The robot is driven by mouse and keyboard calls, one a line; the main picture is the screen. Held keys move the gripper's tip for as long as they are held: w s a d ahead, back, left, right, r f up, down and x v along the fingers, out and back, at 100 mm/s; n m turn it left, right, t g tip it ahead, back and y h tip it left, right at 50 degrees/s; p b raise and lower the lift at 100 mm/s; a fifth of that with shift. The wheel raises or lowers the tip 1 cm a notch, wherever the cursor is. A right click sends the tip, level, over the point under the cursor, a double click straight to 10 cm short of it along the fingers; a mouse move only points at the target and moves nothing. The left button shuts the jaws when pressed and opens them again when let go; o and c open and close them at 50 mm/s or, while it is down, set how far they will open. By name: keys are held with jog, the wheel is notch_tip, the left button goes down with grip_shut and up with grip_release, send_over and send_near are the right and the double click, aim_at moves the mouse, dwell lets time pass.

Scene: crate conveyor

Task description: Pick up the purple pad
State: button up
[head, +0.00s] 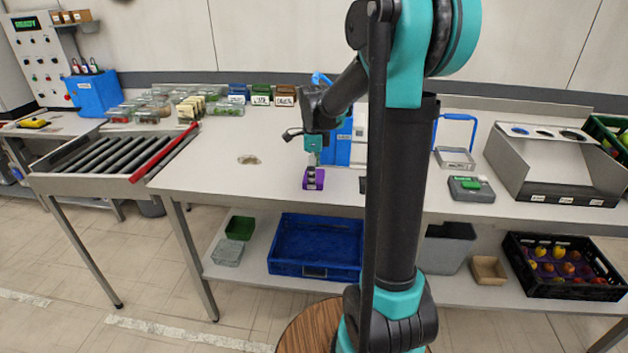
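The purple pad (319,184) lies on the white worktop (225,170), near its front edge and left of my arm's upright links. My gripper (311,168) hangs from the arm and points down at the pad. Its tip overlaps the pad in this view, and small grey and dark parts show over the purple. The fingers are too small to tell whether they are open or shut, or whether they touch the pad.
A blue container (337,143) stands just behind my gripper. A roller conveyor (80,165) with a red bar (163,153) is at left. Clear boxes and labelled bins stand behind. A grey scale-like device (470,190) is at right. The worktop left of the pad is mostly clear.

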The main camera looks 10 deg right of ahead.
jog(key=c, duration=0.9)
jog(key=shift+r, duration=0.1)
notch_tip(320, 180, up, 20)
jog(key=shift+f, duration=0.1)
